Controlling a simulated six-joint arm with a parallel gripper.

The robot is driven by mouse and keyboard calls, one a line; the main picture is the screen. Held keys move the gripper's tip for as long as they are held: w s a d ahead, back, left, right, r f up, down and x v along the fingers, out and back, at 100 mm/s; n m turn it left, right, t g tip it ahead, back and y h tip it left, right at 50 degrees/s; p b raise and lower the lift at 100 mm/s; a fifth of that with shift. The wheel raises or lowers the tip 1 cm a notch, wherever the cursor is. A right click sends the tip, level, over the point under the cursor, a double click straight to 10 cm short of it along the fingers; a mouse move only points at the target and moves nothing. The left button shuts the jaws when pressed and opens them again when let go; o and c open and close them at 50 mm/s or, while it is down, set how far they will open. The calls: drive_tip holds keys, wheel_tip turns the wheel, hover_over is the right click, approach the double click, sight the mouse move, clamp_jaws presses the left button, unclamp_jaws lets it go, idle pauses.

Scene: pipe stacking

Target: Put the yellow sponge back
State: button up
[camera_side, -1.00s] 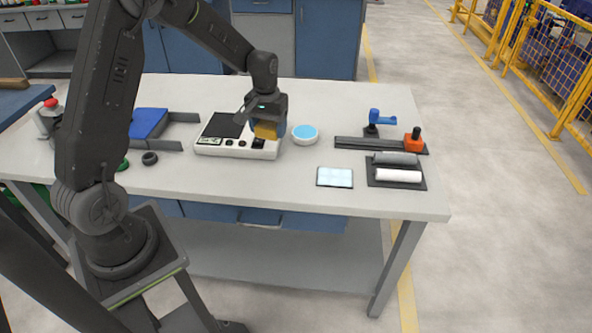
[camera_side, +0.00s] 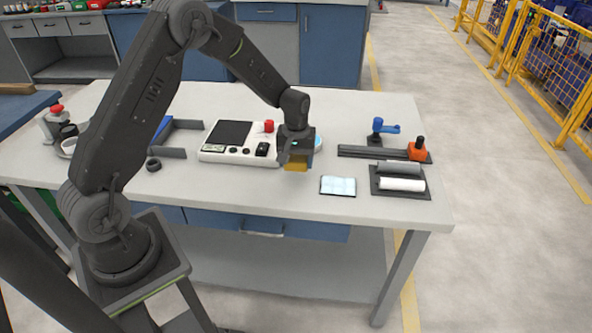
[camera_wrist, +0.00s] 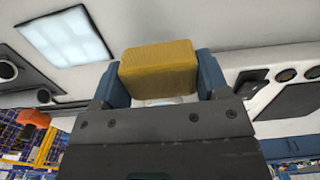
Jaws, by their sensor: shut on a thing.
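The yellow sponge (camera_side: 297,167) is held in my gripper (camera_side: 296,163), above the table between the white device and the pale square pad. In the wrist view the sponge (camera_wrist: 158,69) sits between the two blue fingers of my gripper (camera_wrist: 160,75), touching both. A round white dish with a light blue top (camera_side: 318,143) is mostly hidden behind my gripper in the side view. A small white part shows just beyond the sponge in the wrist view; I cannot tell what it is.
A pale square pad (camera_side: 338,186) lies to the right of my gripper. A white device with a dark panel (camera_side: 228,135) and a red knob (camera_side: 269,126) stands to the left.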

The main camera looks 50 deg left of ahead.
sight(296, 179)
drive_tip(key=shift+f, duration=1.95)
drive_tip(key=shift+f, duration=0.15)
drive_tip(key=o, duration=0.9)
